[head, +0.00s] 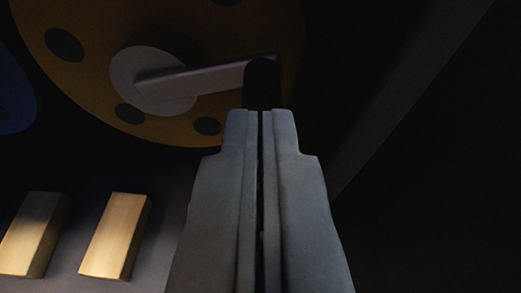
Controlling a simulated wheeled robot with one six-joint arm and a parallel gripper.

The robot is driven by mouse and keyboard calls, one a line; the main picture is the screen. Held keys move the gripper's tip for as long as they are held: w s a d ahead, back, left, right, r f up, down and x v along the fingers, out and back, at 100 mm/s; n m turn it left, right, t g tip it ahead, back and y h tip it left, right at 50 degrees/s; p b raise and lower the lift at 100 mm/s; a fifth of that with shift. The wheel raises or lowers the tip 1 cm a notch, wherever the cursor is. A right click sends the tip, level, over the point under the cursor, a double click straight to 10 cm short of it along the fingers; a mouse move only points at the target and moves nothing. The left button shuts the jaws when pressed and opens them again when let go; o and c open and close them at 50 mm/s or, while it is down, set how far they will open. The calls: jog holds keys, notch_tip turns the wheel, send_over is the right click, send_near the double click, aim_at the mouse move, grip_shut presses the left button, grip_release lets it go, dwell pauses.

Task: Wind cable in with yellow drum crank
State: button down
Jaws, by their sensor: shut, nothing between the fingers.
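The yellow drum (60,85) fills the upper left of the head view, with several dark round holes in its face. A pale hub (122,75) sits at its middle. A flat grey crank arm (205,80) runs from the hub to the right and slightly up. A black crank knob (263,82) stands at the arm's outer end. My gripper (259,112) is shut with nothing between its fingers. Its fingertips lie just below the knob in the picture and overlap its lower end. I cannot tell whether they touch it.
Part of a blue disc (14,95) shows at the left edge. Two gold-coloured blocks (115,236) (33,235) stand at the lower left on a grey surface. A dark slanting bar or edge (400,95) runs along the right. The far right is dark.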

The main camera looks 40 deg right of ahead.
jog(key=shift+x, duration=1.65)
jog(key=f, duration=0.2)
jog(key=s+d+f, duration=0.1)
jog(key=shift+d+f, duration=0.1)
